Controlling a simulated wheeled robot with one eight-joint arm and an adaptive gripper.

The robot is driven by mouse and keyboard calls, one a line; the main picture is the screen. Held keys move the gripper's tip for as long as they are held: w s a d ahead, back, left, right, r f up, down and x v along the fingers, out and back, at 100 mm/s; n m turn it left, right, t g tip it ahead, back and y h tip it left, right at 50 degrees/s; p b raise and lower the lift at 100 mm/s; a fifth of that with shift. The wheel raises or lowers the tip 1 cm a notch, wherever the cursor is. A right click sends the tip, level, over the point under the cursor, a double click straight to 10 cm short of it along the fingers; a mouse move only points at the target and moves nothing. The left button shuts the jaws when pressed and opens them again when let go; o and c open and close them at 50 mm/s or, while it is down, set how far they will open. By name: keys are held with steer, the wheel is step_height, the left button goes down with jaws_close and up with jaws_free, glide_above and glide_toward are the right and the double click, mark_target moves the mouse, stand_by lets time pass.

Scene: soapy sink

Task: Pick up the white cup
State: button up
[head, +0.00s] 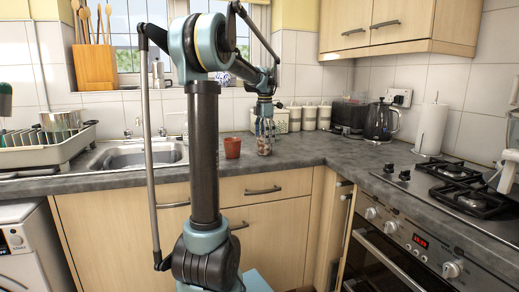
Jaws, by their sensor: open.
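My gripper (265,118) hangs over the counter at the back, fingers pointing down, open. It is directly above or around the top of a clear jar (264,149) with brownish contents; I cannot tell whether they touch. A reddish-brown cup (232,148) stands upright on the counter just left of the jar, apart from the gripper. I cannot make out a clearly white cup. My arm hides part of the counter and sink edge.
Several pale canisters (309,117) line the back wall right of my gripper, with a kettle (380,122) further right. The sink (130,157) and dish rack (40,152) are left. The hob (455,185) is right. Counter (320,149) in front of the canisters is clear.

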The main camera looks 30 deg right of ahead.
mark_target(264, 146)
step_height(264, 146, down, 5)
steer(key=shift+w+r, duration=0.1)
steer(key=shift+w, duration=0.05)
steer(key=c, duration=1.3)
